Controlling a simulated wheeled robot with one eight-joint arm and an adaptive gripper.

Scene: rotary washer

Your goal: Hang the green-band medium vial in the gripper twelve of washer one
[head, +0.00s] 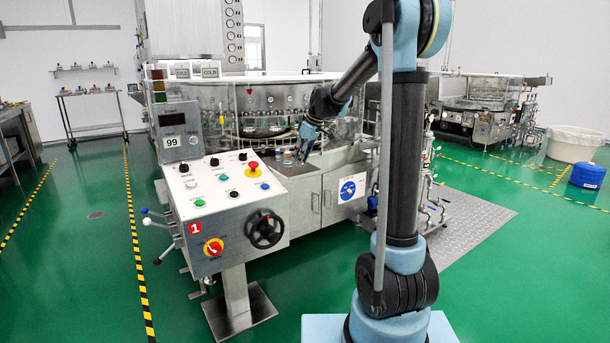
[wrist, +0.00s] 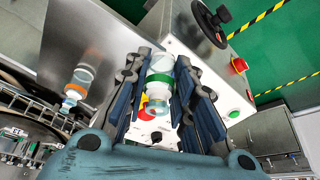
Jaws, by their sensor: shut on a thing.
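My gripper (wrist: 162,105) is shut on the green-band vial (wrist: 160,64), a clear vial with a green band, held between the two dark-blue finger pads in the wrist view. In the head view my gripper (head: 304,153) is low over the steel ledge at the front of washer one (head: 325,185); the held vial is too small to make out there. The washer's ring of grippers (head: 262,103) shows behind its clear guard. Which of them is number twelve cannot be read.
An orange-band vial (wrist: 77,84) stands on the steel ledge (wrist: 97,40) beside my gripper. The control panel (head: 228,192), with red number 1, handwheel and buttons, stands in front of the washer. A second washer (head: 485,115) stands at the back right.

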